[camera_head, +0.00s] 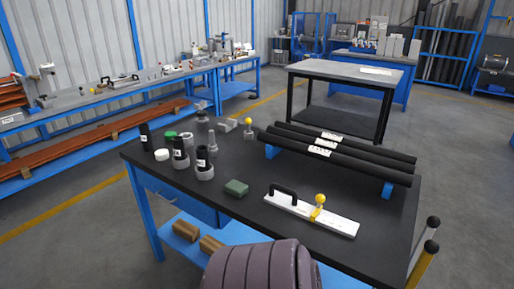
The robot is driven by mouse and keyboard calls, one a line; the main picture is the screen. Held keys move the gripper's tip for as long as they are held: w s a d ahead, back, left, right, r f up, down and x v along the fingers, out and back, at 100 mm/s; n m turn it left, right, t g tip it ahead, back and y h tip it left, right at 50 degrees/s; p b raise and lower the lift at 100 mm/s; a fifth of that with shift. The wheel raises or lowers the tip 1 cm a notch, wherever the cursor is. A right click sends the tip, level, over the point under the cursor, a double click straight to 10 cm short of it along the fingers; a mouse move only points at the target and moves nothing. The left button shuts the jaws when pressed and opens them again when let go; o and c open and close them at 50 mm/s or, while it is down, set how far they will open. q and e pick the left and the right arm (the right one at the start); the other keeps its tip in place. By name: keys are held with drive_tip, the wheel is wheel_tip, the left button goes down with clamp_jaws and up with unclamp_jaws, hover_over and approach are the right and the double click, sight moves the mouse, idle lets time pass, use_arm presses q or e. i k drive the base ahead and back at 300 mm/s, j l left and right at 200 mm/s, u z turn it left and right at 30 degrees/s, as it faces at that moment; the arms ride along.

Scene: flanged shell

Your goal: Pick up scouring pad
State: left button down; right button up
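The scouring pad looks to be the small dark green block (236,187) lying flat on the black top of the blue-framed table (215,225). It lies near the middle of the tabletop, with clear black surface around it. Neither of my grippers shows in the head view, and nothing touches the pad.
Black cylindrical fittings (203,163) stand left of the pad. A white bar with a black handle (325,218) lies to its right. Long black pipes (350,158) rest on blue supports behind. A dark ribbed rounded shape (262,267), unclear to me, fills the bottom edge.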

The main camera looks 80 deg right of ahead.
sight(236, 188)
drive_tip(key=z, duration=2.5)
drive_tip(key=u, duration=2.7)
drive_tip(key=z, duration=2.7)
